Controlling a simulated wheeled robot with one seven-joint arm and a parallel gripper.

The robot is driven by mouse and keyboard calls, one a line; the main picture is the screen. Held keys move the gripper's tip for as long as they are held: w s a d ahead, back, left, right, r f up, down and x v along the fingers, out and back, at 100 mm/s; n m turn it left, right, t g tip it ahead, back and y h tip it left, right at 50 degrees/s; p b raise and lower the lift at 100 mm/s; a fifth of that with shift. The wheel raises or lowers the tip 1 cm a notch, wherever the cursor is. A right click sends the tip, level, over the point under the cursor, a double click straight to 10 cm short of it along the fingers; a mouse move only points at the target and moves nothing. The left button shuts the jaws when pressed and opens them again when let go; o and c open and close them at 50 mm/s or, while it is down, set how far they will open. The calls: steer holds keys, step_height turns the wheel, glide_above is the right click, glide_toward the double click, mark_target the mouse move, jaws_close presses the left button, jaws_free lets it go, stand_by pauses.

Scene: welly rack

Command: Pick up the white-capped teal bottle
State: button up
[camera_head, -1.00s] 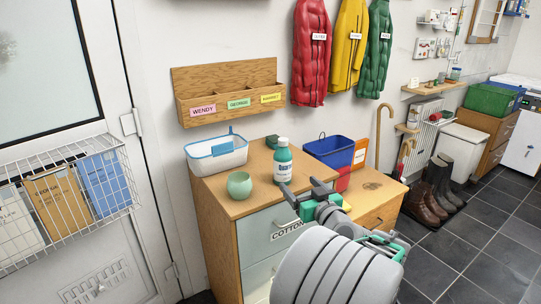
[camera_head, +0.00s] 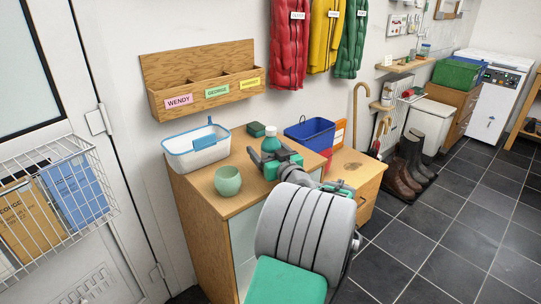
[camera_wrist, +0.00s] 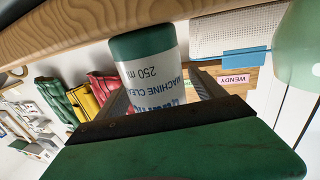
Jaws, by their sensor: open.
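The teal bottle (camera_head: 270,145) stands upright on the wooden cabinet top, its pale cap (camera_head: 270,131) uppermost. My gripper (camera_head: 272,160) is open at the bottle, and its arm hides the lower part of the bottle in the head view. In the wrist view the bottle (camera_wrist: 147,76) appears upside down between the two open fingers, with its white label reading "MACHINE CLEANER" and "250 ml". Its cap is hidden there behind the gripper body. I cannot tell whether either finger touches the bottle.
A pale green cup (camera_head: 228,181) stands left of the bottle. A white and blue basket (camera_head: 196,153) is behind the cup, and a small dark green box (camera_head: 256,130) is behind the bottle. A blue bin (camera_head: 310,133) is to the right. A labelled wall rack (camera_head: 205,88) hangs above.

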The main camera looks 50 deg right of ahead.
jaws_close()
stand_by(0.8)
